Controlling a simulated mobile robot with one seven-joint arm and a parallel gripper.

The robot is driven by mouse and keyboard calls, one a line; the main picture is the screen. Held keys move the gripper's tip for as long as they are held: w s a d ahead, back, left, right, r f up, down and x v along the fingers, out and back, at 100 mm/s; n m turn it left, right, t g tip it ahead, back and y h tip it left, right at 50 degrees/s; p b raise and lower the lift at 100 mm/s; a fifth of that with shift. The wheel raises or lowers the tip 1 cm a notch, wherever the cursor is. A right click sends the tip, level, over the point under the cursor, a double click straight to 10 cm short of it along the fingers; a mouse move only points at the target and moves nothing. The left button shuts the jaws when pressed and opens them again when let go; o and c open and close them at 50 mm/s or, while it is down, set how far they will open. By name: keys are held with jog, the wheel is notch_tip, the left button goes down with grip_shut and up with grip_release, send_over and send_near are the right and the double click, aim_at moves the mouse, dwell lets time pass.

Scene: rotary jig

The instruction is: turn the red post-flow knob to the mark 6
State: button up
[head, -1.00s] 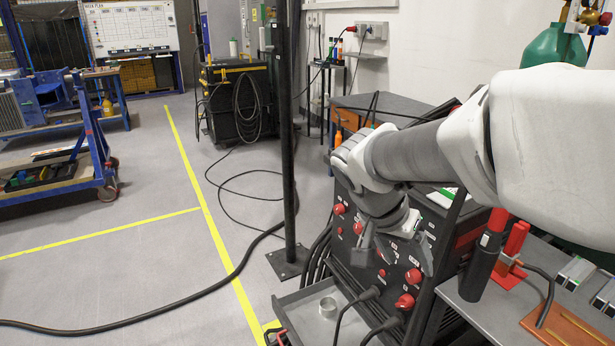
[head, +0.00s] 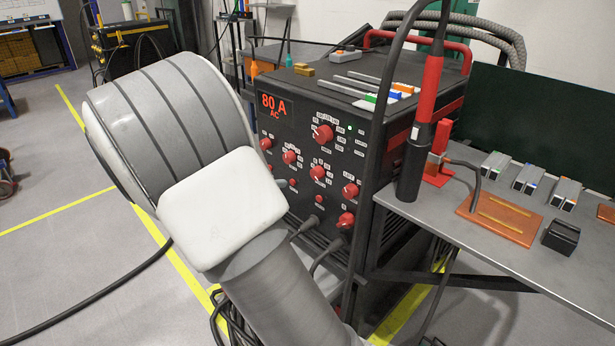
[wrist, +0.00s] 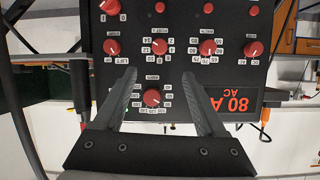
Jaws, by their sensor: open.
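The black welder panel (head: 300,165) carries several red knobs. In the wrist view the panel appears upside down. The knob with marks such as 2, 4, 6, 8 and 14 around it (wrist: 159,46) looks like the post-flow knob, though its name is too small to read. It seems to be the middle knob (head: 318,172) in the head view. My gripper (wrist: 159,73) is open and empty, its fingertips pointing toward that knob from the picture's lower side. Another red knob (wrist: 152,97) shows between the fingers; contact cannot be told.
Other red knobs stand close on both sides, one at left (wrist: 112,46) and one at right (wrist: 207,47). The "80 A AC" display (wrist: 238,103) is beside the right finger. Cables plug in low on the panel. A torch (head: 420,130) stands on the grey bench (head: 460,225) at right.

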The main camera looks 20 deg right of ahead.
aim_at(314, 174)
jog(key=b+x, duration=0.2)
jog(key=x, duration=1.2)
jog(key=shift+d+f, duration=0.2)
jog(key=shift+d, duration=0.15)
grip_shut()
